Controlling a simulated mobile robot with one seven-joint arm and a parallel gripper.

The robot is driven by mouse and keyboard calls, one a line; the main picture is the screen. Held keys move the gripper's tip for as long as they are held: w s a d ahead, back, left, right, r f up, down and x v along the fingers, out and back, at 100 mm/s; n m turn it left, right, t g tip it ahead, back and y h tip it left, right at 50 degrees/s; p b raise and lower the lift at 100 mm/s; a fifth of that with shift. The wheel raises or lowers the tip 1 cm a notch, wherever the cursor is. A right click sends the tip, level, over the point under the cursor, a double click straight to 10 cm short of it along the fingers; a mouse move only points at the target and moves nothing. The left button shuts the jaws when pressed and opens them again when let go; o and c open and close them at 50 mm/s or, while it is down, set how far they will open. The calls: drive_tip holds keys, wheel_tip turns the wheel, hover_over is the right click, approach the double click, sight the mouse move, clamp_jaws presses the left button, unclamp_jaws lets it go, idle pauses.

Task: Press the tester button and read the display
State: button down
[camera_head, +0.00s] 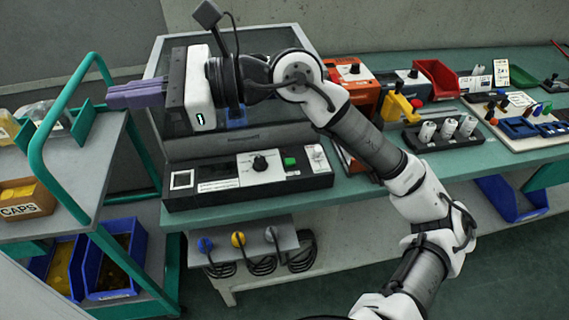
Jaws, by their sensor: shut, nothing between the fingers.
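The tester (250,181) is a dark box with a pale front panel at the left end of the green bench. Its panel has a black knob (260,163), a green button (290,162) and a small white-framed display (182,180) on the left. I cannot read anything on the display. A clear-sided enclosure stands behind the panel, partly hidden by my arm. My gripper (110,97) has purple fingers, shut and empty, pointing left. It is above and left of the panel, apart from the button.
A green-framed cart (62,185) with a box marked CAPS (25,203) stands at the left. An orange unit (358,92), a red bin (437,77) and a rack of white cylinders (445,133) are on the bench at right. Plugs on cables (238,240) hang below the tester.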

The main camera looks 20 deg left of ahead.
drive_tip(key=w+d+f+m+t+h, duration=0.15)
drive_tip(key=w+d+f+t, duration=0.25)
drive_tip(key=w+f+t, duration=0.45)
drive_tip(key=t+h+b, duration=0.1)
drive_tip(key=t+h, duration=0.2)
drive_tip(key=h, duration=0.2)
hover_over(295, 163)
wheel_tip(295, 163, down, 6)
drive_tip(key=shift+w+r+m, duration=0.1)
drive_tip(key=shift+m, duration=0.25)
drive_tip(key=shift+y, duration=0.25)
wheel_tip(295, 163, down, 8)
drive_tip(key=b, duration=0.4)
drive_tip(key=shift+f+b, duration=0.4)
drive_tip(key=shift+b, duration=0.15)
drive_tip(key=shift+f, duration=0.15)
drive_tip(key=shift+f+b, duration=0.3)
drive_tip(key=shift+b, duration=0.55)
